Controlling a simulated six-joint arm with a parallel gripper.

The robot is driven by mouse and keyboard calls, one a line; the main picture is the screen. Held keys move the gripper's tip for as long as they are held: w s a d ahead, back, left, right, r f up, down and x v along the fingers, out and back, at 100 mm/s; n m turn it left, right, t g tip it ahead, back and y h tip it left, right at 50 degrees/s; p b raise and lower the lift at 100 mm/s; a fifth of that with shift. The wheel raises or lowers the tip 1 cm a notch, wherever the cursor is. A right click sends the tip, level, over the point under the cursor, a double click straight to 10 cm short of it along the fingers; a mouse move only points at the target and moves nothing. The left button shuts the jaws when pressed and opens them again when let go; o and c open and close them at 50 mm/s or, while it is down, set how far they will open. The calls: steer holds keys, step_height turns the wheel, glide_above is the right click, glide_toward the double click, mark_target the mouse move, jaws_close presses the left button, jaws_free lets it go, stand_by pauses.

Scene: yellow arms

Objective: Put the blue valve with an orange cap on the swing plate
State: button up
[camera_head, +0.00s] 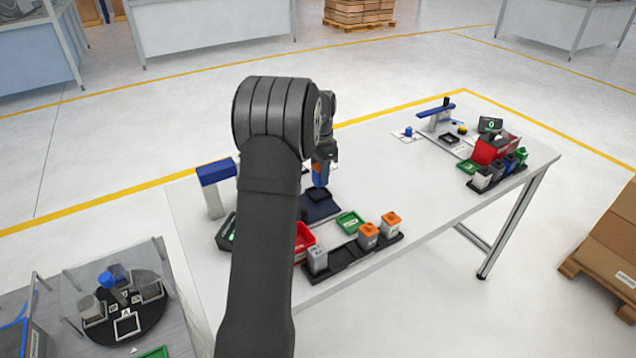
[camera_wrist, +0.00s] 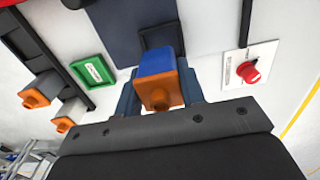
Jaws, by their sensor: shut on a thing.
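The blue valve with an orange cap (camera_wrist: 158,78) is held between the fingers of my gripper (camera_wrist: 160,92), its orange end towards the wrist camera. In the head view, the blue valve (camera_head: 320,174) hangs below my gripper (camera_head: 322,163), partly hidden by it. Just past the valve in the wrist view lies a dark blue-grey plate (camera_wrist: 118,30) with a black square frame (camera_wrist: 161,36) at its edge; this looks like the swing plate. The plate shows in the head view (camera_head: 318,212) below the valve. I cannot tell whether the valve touches the frame.
A black rack (camera_head: 345,254) holds two grey valves with orange caps (camera_head: 391,223) and a plain grey one (camera_head: 317,258). A green tray (camera_head: 349,222) and a red bin (camera_head: 304,237) stand nearby. A red knob (camera_wrist: 249,72) sits at right in the wrist view. A blue-topped post (camera_head: 215,172) stands left.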

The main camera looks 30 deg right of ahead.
mark_target(318, 182)
steer(key=shift+w+a+f, duration=0.15)
steer(key=shift+w+f, duration=0.2)
steer(key=shift+f, duration=1.85)
steer(key=shift+f, duration=0.1)
steer(key=o, duration=1)
step_height(318, 182, up, 12)
steer(key=shift+r, duration=0.15)
